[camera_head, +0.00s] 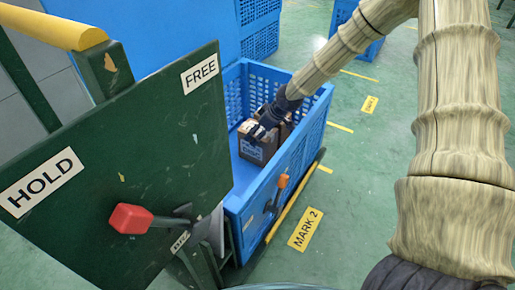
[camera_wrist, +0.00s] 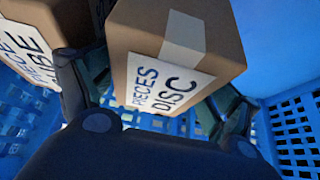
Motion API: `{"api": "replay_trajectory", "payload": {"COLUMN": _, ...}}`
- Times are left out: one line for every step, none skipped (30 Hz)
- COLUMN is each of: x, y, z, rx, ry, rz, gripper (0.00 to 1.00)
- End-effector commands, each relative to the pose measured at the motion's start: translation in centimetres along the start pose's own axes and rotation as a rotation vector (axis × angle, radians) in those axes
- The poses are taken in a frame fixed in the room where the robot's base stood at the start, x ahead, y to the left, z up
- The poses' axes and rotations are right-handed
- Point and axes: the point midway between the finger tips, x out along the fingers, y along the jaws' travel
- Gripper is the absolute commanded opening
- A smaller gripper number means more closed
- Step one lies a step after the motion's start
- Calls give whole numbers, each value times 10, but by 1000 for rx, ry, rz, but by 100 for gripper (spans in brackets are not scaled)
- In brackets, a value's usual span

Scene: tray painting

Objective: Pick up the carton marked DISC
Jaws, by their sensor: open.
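The brown carton marked DISC (camera_wrist: 178,58) fills the middle of the wrist view, its white label facing me and a pale tape strip on top. My gripper (camera_head: 268,120) is down inside the blue crate (camera_head: 245,205), at the cartons. In the wrist view its dark fingers show left and right of the DISC carton, open; I cannot tell whether they touch it. Another carton (camera_wrist: 38,45), its label ending in "BE", stands to the left, by the left finger. In the head view a carton (camera_head: 258,152) shows below my gripper, its label too small to read.
Perforated crate walls (camera_wrist: 298,125) stand close to the right of my gripper. A dark green panel (camera_head: 130,150) with HOLD and FREE signs and a red-knobbed lever (camera_head: 131,218) stands left of the crate.

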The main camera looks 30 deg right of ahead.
Motion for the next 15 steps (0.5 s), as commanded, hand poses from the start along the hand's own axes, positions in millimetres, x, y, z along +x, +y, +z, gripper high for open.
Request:
{"api": "replay_trajectory", "payload": {"x": 8, "y": 0, "z": 2, "rx": 0, "ry": -1, "rz": 0, "gripper": 89}}
{"api": "replay_trajectory", "payload": {"x": 10, "y": 0, "z": 2, "rx": 0, "ry": -1, "rz": 0, "gripper": 89}}
{"api": "replay_trajectory", "payload": {"x": 12, "y": 0, "z": 2, "rx": 0, "ry": -1, "rz": 0, "gripper": 89}}
{"api": "replay_trajectory", "payload": {"x": 12, "y": 0, "z": 1, "rx": 0, "ry": -1, "rz": 0, "gripper": 89}}
{"api": "replay_trajectory", "payload": {"x": 12, "y": 0, "z": 1, "rx": 0, "ry": 0, "rz": 0, "gripper": 89}}
{"api": "replay_trajectory", "payload": {"x": 12, "y": 0, "z": 0, "rx": 0, "ry": 0, "rz": 0, "gripper": 89}}
{"api": "replay_trajectory", "payload": {"x": 12, "y": 0, "z": 0, "rx": 0, "ry": 0, "rz": 0, "gripper": 89}}
{"api": "replay_trajectory", "payload": {"x": 12, "y": 0, "z": 0, "rx": 0, "ry": 0, "rz": 0, "gripper": 89}}
{"api": "replay_trajectory", "payload": {"x": 11, "y": 0, "z": 0, "rx": 0, "ry": 0, "rz": 0, "gripper": 89}}
{"api": "replay_trajectory", "payload": {"x": 11, "y": 0, "z": 0, "rx": 0, "ry": 0, "rz": 0, "gripper": 89}}
{"api": "replay_trajectory", "payload": {"x": 11, "y": 0, "z": 0, "rx": 0, "ry": 0, "rz": 0, "gripper": 89}}
{"api": "replay_trajectory", "payload": {"x": 11, "y": 0, "z": 0, "rx": 0, "ry": 0, "rz": 0, "gripper": 89}}
{"api": "replay_trajectory", "payload": {"x": 11, "y": 0, "z": 0, "rx": 0, "ry": 0, "rz": 0, "gripper": 89}}
{"api": "replay_trajectory", "payload": {"x": 11, "y": 0, "z": 0, "rx": 0, "ry": 0, "rz": 0, "gripper": 89}}
{"api": "replay_trajectory", "payload": {"x": 11, "y": 0, "z": 0, "rx": 0, "ry": 0, "rz": 0, "gripper": 89}}
